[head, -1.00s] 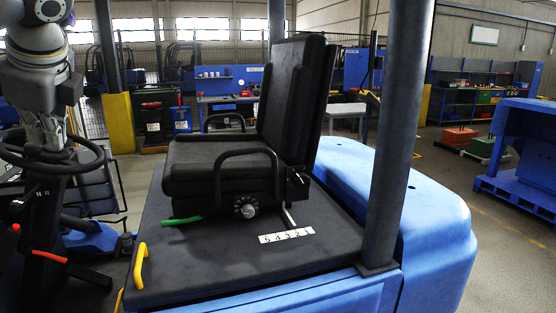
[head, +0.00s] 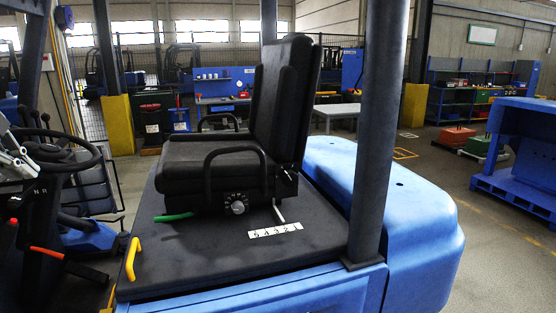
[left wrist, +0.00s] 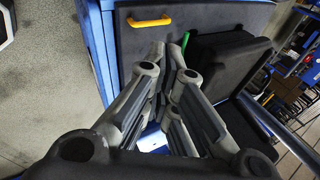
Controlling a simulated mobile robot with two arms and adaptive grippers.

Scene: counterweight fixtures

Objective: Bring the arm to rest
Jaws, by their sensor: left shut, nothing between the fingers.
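My left gripper (head: 18,158) shows at the left edge of the head view, grey and partly cut off, in front of the steering wheel (head: 62,150). In the left wrist view its fingers (left wrist: 167,58) come close together at the tips, shut and empty. Beyond them are the dark deck with a yellow handle (left wrist: 150,20), a green lever (left wrist: 185,41) and the black seat (left wrist: 232,55). I cannot see the fingers touching any of these. My right gripper is in neither view.
The blue truck carries the black seat (head: 212,165) on its deck, with a yellow handle (head: 132,258) and a green lever (head: 173,217). A dark post (head: 372,130) rises at its right. A blue pallet-like stand (head: 515,190) is at far right. Open floor lies between them.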

